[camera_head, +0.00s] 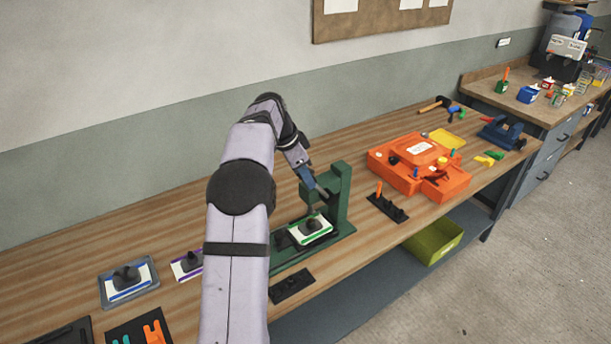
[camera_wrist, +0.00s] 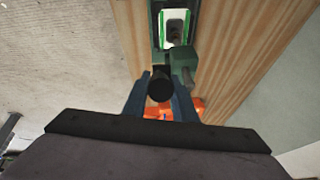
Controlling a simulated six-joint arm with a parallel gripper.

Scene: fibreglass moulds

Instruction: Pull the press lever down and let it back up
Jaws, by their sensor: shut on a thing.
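The green press (camera_head: 342,190) stands on the wooden bench near the middle of the head view. A tray with a green and white border (camera_head: 326,233) and a dark piece on it sits at the press's base, below its head. It also shows in the wrist view (camera_wrist: 178,14). My gripper (camera_head: 311,182) is at the upper front of the press. In the wrist view my gripper (camera_wrist: 161,86) has its blue fingers closed on either side of the lever's black knob (camera_wrist: 160,80). Most of the lever is hidden by the fingers and the press head.
An orange mould box (camera_head: 455,182) lies to the right, with a small black stand (camera_head: 386,210) between it and the press. Trays with dark pieces (camera_head: 129,296) lie to the left. A lime bin (camera_head: 433,242) stands below the bench.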

